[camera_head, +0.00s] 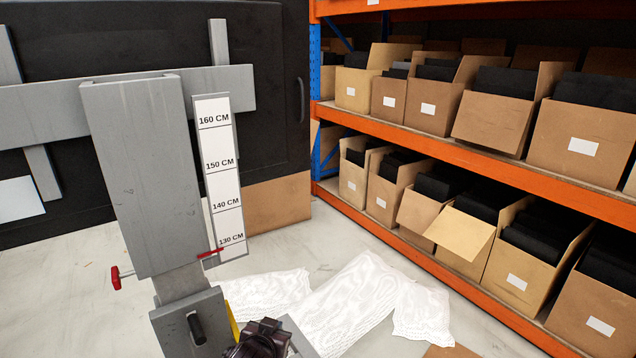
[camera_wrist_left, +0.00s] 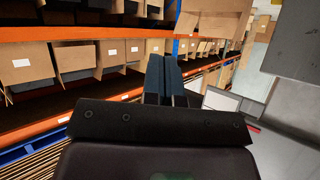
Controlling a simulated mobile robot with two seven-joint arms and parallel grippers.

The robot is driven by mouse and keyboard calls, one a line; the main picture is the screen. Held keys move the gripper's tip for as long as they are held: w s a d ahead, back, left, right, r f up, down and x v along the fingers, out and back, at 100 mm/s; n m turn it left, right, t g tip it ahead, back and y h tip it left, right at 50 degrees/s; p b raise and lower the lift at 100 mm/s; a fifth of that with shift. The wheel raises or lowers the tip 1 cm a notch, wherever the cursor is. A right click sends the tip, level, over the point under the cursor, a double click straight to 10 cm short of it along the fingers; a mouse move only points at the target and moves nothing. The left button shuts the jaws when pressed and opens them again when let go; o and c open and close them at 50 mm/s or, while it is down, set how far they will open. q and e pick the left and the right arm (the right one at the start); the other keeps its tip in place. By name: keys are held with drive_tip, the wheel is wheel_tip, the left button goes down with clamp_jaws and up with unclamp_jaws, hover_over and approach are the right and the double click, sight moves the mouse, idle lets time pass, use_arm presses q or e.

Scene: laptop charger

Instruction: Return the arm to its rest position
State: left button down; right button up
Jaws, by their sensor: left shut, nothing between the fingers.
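My left gripper (camera_wrist_left: 165,66) shows in the left wrist view, with its two dark fingers together and nothing between them. It points toward the orange shelving and is apart from the boxes. In the head view a dark, jointed object (camera_head: 262,338) is cut off by the bottom edge; I cannot tell whether it is part of my arm. My right gripper is in neither view.
Orange shelves (camera_head: 455,150) hold several open cardboard boxes on the right. A grey post (camera_head: 145,180) with a height scale (camera_head: 221,175) stands at left before a black panel (camera_head: 270,110). White crumpled sheets (camera_head: 345,300) lie on the floor.

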use_arm(q)
drive_tip(key=s+a+f+y, duration=0.1)
drive_tip(key=s+a+f, duration=0.2)
drive_tip(key=s+a, duration=0.3)
drive_tip(key=s+a+f+n, duration=0.1)
drive_tip(key=s+a+f, duration=0.2)
drive_tip(key=s, duration=1.2)
drive_tip(key=s+a+f+n+g+y, duration=0.1)
drive_tip(key=s+a+f, duration=0.1)
drive_tip(key=s+a, duration=0.6)
drive_tip(key=shift+s+a+f+y, duration=0.3)
drive_tip(key=shift+s+a+f, duration=0.1)
drive_tip(key=shift+s, duration=0.75)
